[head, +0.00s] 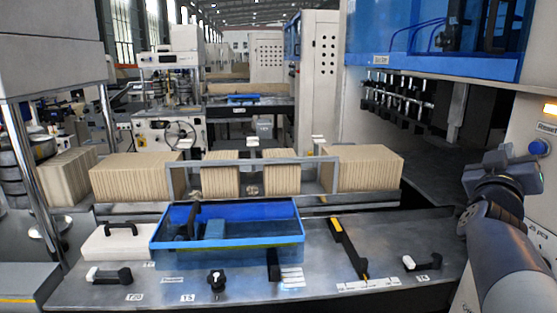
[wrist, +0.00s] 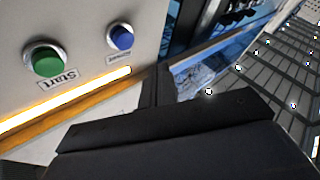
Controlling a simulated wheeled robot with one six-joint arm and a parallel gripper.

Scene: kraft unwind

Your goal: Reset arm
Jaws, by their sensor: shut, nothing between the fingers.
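My arm comes in at the right of the head view, and my gripper (head: 512,160) is at its upper end, beside the machine's control panel (head: 535,112). The gripper is shut and empty. In the wrist view, dark parts of my own gripper (wrist: 165,125) fill the lower middle. The panel there carries a green button (wrist: 47,62) labelled Start and a blue button (wrist: 120,38). The blue button also shows in the head view (head: 540,147), just right of my gripper; the two look close, and I cannot tell whether they touch.
A blue tray (head: 270,251) with dark tools stands on the grey table (head: 120,275). Brown kraft stacks (head: 365,170) stand in a row behind it. Black handles (head: 423,264) and a yellow-black tool (head: 348,246) lie on the table's right. A blue-topped machine (head: 430,45) rises at back right.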

